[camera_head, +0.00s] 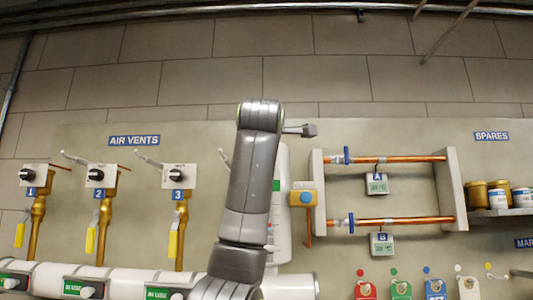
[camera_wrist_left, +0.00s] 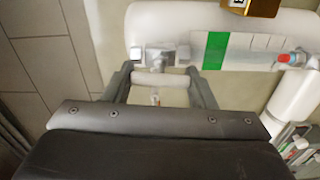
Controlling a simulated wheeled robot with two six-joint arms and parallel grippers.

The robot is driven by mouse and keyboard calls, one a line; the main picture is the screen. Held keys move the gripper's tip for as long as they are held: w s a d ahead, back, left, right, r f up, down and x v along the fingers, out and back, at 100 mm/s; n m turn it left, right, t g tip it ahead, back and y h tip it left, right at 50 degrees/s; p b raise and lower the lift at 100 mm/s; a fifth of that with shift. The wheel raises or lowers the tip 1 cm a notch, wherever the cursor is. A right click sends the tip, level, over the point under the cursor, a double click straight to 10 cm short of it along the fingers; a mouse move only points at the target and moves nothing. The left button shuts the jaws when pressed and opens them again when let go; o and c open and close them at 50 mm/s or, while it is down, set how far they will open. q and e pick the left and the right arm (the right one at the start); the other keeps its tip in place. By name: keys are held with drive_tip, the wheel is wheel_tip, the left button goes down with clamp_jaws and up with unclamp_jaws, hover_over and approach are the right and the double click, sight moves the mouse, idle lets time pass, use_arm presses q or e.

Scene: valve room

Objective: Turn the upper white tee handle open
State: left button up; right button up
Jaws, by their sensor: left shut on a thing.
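The white tee handle (camera_wrist_left: 161,79) shows in the left wrist view as a short white crossbar on a grey stem, in front of a white panel (camera_wrist_left: 190,18). My left gripper (camera_wrist_left: 161,72) is shut on the crossbar, with one dark finger at each end of it. In the head view my left arm rises in the middle and hides the handle and the gripper's jaws. The panel's right part (camera_head: 283,200) shows beside the arm there. My right gripper is in neither view.
A green and white strip (camera_wrist_left: 235,50) lies right of the handle on the panel, with a red-tipped part (camera_wrist_left: 284,58) beyond. Numbered air vents with brass pipes (camera_head: 106,215) stand left.

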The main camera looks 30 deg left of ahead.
use_arm(q)
drive_tip(key=shift+n, duration=0.5)
drive_tip(key=o, duration=1)
drive_tip(key=b+v, duration=0.7)
drive_tip(key=v, duration=1)
drive_tip(key=shift+s, duration=0.25)
